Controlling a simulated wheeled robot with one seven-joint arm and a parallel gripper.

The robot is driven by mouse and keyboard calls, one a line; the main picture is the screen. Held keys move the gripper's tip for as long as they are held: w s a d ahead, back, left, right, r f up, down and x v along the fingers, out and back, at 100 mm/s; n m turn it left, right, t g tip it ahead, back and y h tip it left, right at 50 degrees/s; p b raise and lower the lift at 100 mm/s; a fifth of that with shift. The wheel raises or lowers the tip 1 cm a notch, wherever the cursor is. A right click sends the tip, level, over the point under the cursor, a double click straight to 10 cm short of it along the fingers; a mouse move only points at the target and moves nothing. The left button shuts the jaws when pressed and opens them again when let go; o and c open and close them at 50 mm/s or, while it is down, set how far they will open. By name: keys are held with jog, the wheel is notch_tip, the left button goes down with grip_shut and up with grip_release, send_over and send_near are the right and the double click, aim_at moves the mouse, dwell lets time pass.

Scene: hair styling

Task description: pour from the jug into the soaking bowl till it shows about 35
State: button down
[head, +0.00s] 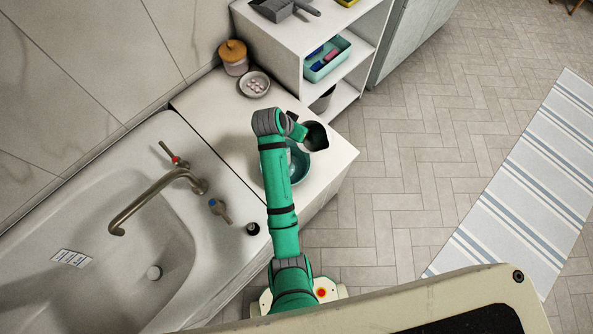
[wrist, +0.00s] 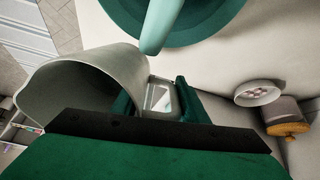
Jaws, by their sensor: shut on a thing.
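The grey jug (head: 316,137) is tilted beside and above the teal soaking bowl (head: 304,168), which stands on the white counter. My gripper (head: 297,130) is shut on the jug, partly hidden by my arm. In the wrist view the jug (wrist: 85,88) lies on its side with its mouth open, and my green gripper fingers (wrist: 160,103) are around its handle. My arm covers part of the bowl in the head view. No level reading is legible.
A sink with a curved tap (head: 150,200) is at the left. A small dish (head: 254,84) and a lidded jar (head: 233,57) stand at the counter's back. A white shelf unit (head: 345,70) stands behind. A small dark item (head: 253,229) is near the sink's edge.

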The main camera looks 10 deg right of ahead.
dwell(0.4)
jog(key=shift+s+a+r+t+h, duration=0.15)
jog(key=shift+r+t+h, duration=0.35)
jog(key=shift+r+t+h, duration=0.3)
jog(key=shift+r+t, duration=0.1)
dwell(0.4)
jog(key=shift+r+t+h, duration=0.4)
jog(key=shift+r, duration=0.05)
jog(key=shift+r+t+h, duration=0.4)
jog(key=shift+r+h, duration=0.05)
jog(key=shift+h, duration=0.05)
